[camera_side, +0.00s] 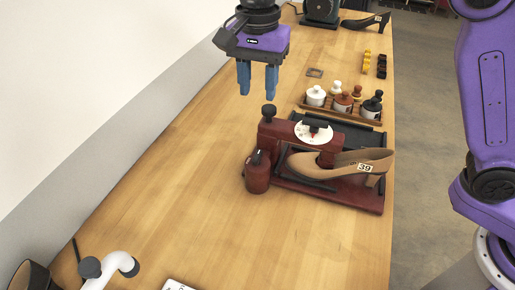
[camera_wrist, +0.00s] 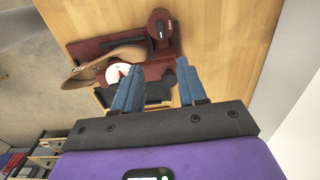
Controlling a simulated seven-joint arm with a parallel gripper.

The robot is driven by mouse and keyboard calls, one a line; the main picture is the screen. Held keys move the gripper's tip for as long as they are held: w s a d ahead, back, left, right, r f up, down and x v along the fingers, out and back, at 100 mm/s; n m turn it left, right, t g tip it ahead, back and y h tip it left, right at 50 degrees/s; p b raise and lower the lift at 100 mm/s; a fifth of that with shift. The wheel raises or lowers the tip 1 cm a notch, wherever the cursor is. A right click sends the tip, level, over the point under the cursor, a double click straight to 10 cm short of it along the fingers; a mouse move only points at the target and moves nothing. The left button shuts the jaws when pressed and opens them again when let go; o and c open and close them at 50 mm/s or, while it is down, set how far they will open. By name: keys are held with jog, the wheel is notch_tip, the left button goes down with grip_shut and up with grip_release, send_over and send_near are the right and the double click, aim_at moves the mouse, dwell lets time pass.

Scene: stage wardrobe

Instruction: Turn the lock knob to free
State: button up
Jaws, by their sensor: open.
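A dark red shoe stretcher (camera_side: 345,193) stands on the wooden bench with a tan heeled shoe (camera_side: 345,163) tagged 39 in it. A black round knob (camera_side: 268,113) tops the post at the arm's left end. A dark red cylinder with a black lever (camera_side: 257,174) stands in front. I cannot tell which is the lock knob. My gripper (camera_side: 258,95) is open and empty above and behind the post. In the wrist view, its fingers (camera_wrist: 159,66) partly cover the dial (camera_wrist: 113,75).
A wooden rack (camera_side: 345,115) with several small pots stands behind the stretcher. A black shoe (camera_side: 366,21) lies at the far end. A white bent object (camera_side: 110,268) is at the front left. The bench left of the stretcher is clear.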

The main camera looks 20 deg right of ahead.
aim_at(258, 154)
notch_tip(258, 154, down, 17)
jog(key=shift+f, duration=0.2)
dwell(0.5)
grip_shut()
